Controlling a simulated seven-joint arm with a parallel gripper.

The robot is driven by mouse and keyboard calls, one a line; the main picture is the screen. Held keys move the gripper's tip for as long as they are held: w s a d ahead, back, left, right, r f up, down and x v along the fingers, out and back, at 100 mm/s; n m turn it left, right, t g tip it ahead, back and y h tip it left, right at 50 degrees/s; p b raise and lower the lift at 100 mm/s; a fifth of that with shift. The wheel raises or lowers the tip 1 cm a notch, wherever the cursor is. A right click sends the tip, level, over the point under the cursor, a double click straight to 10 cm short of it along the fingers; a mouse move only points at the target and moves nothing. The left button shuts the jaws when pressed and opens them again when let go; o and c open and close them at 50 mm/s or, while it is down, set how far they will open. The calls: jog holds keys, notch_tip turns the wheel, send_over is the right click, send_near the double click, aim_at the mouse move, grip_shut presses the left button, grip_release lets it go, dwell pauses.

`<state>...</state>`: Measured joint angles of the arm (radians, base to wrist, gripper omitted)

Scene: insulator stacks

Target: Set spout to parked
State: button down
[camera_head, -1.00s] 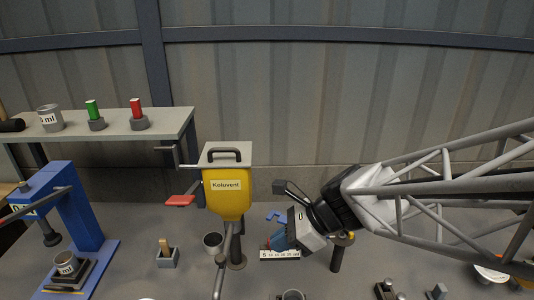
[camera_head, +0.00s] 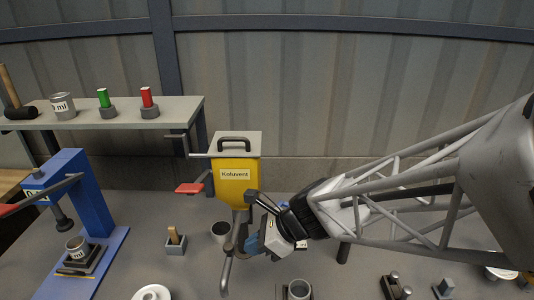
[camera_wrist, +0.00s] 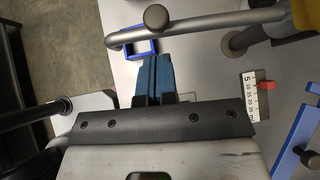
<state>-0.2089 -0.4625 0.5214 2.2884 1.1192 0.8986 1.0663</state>
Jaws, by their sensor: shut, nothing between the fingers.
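The yellow dispenser labelled "Koluvent" (camera_head: 234,182) stands at the middle of the bench. Its spout, a bent grey pipe (camera_head: 226,272), hangs below the hopper and points down to the front. In the wrist view the spout (camera_wrist: 215,20) crosses the top, with a dark round knob (camera_wrist: 157,17) on it. My gripper (camera_head: 248,246) is right beside the spout, on its right. Its blue fingers (camera_wrist: 153,66) are shut and empty, with their tips just short of the pipe in the wrist view. I cannot tell whether they touch it.
A red lever (camera_head: 189,188) sticks out left of the hopper. A blue press (camera_head: 75,200) stands at the left. A scale strip with a red slider (camera_wrist: 256,98) lies to the right in the wrist view.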

aim_at(226, 247)
jog(key=shift+w+a, duration=0.1)
jog(key=shift+a, duration=1.05)
jog(key=shift+a, duration=0.15)
jog(key=shift+a+m+t, duration=0.9)
jog(key=shift+a+m, duration=0.1)
jog(key=shift+a, duration=0.45)
jog(key=shift+w+a+m+t+h, duration=0.2)
jog(key=shift+a+m+t+h, duration=0.6)
jog(key=shift+a+m+t, duration=0.95)
jog(key=shift+m+g, duration=0.25)
jog(key=shift+m, duration=0.1)
